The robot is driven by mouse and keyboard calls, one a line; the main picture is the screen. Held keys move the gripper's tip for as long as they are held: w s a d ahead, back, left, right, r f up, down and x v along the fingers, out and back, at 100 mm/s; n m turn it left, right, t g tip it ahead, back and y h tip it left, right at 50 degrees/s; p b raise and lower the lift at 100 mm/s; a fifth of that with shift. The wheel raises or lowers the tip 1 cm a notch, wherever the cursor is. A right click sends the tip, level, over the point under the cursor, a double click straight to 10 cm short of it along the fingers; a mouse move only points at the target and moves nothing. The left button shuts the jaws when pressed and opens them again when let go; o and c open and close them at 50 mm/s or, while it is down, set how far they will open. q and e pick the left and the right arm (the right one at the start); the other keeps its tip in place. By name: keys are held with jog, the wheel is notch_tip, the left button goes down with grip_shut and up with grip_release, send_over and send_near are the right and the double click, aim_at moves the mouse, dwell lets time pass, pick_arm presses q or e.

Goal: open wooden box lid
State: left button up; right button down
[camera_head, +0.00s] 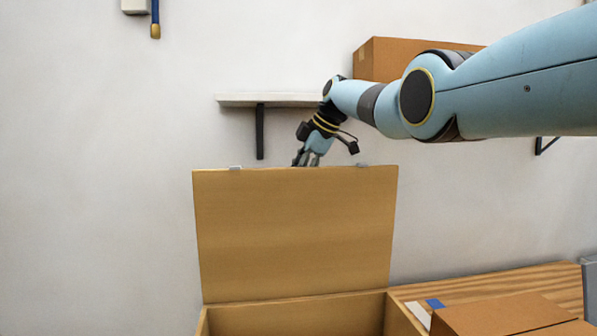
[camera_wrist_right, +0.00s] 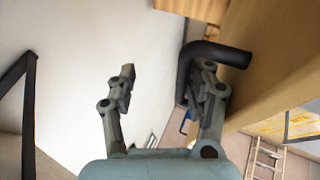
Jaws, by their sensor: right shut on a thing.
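The wooden box (camera_head: 396,318) stands at the bottom of the head view, and part of its inside shows. Its lid (camera_head: 295,235) stands raised and nearly upright at the back. My right gripper (camera_head: 300,160) is at the lid's top edge, its fingertips partly hidden behind the lid. The left finger stands apart from the handle. My left gripper is not in view.
A wall shelf (camera_head: 270,100) is behind the right gripper, with a cardboard box (camera_head: 385,58) to its right. Another cardboard box (camera_head: 510,315) is on the wooden table (camera_head: 540,282) at the lower right. Clear wall lies left of the lid.

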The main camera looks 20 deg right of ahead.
jog(key=shift+s+f, duration=0.1)
jog(key=shift+f, duration=0.75)
jog(key=c, duration=1.2)
grip_release()
jog(key=shift+w+d+f, duration=0.1)
jog(key=shift+w+f, duration=0.1)
jog(key=shift+w, duration=0.3)
jog(key=shift+w+f, duration=0.2)
jog(key=shift+w, duration=0.25)
jog(key=c, duration=0.4)
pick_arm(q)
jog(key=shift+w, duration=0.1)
pick_arm(e)
jog(key=shift+s+r, duration=0.15)
jog(key=shift+r, duration=0.45)
jog(key=shift+c, duration=0.2)
